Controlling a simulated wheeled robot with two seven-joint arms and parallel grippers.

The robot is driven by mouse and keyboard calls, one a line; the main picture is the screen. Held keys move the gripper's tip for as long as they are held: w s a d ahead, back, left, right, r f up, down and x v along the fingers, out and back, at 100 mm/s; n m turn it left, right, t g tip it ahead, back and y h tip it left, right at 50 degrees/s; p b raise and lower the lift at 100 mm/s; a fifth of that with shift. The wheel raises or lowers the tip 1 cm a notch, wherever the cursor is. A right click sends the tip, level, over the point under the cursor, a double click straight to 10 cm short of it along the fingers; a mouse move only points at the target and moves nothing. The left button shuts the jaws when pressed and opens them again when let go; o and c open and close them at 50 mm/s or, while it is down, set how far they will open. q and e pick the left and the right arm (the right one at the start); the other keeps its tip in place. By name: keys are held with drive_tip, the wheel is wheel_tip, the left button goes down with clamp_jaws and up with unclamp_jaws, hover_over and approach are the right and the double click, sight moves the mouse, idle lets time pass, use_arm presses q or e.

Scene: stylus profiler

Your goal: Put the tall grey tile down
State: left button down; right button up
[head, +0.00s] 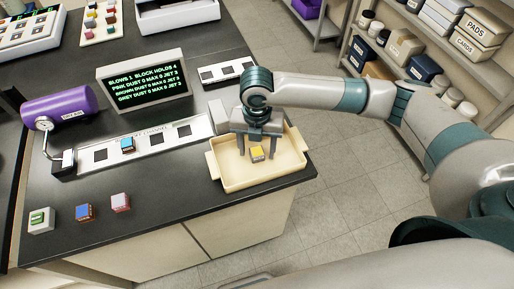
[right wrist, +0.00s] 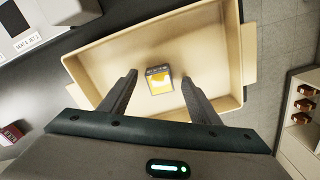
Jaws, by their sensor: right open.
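A small block with grey sides and a yellow top (head: 257,153) sits in the cream tray (head: 232,184), away from its walls. In the right wrist view the block (right wrist: 159,80) shows small print on its grey edge. No other tall grey tile can be made out. My right gripper (head: 259,149) is over the tray, pointing down, with its fingers apart on either side of the block. In the right wrist view the fingertips of the right gripper (right wrist: 158,77) show gaps to the block, so it is not gripped. My left gripper is not in view.
A white strip with square slots (head: 173,137) holds a blue-topped block (head: 127,145). Green (head: 41,219), blue (head: 84,212) and pink (head: 120,202) topped blocks stand at the front left. A purple cylinder (head: 62,106) and a display (head: 144,78) stand behind. Shelves (head: 430,70) line the right.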

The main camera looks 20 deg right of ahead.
sight(257, 151)
drive_tip(key=shift+r+b, duration=0.3)
drive_tip(key=shift+r, duration=0.25)
wheel_tip(257, 151, up, 11)
drive_tip(key=b, duration=0.3)
idle(0.5)
